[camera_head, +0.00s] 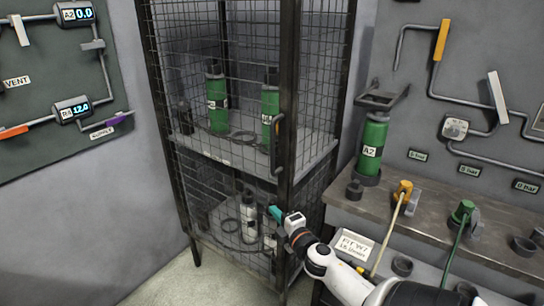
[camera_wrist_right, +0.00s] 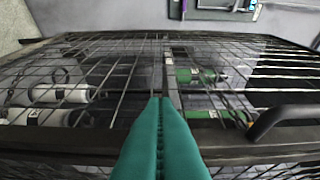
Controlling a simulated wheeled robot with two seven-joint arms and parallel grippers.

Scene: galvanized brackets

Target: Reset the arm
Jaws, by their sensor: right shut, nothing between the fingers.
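My right gripper (camera_head: 276,214) has teal fingers and is in front of the lower part of a wire-mesh cage, near its front post. In the right wrist view its two teal fingers (camera_wrist_right: 160,105) are pressed together with nothing between them, pointing at the mesh. The white right arm (camera_head: 340,275) comes in from the bottom right. My left gripper is not in view.
The mesh cage (camera_head: 291,70) has a dark handle (camera_head: 278,145) above my gripper. Green bottles (camera_head: 217,98) stand on its upper shelf, white ones (camera_head: 249,217) below. A bench (camera_head: 440,222) at right holds a green A2 cylinder (camera_head: 372,148) and hoses. Open floor (camera_head: 165,285) lies left.

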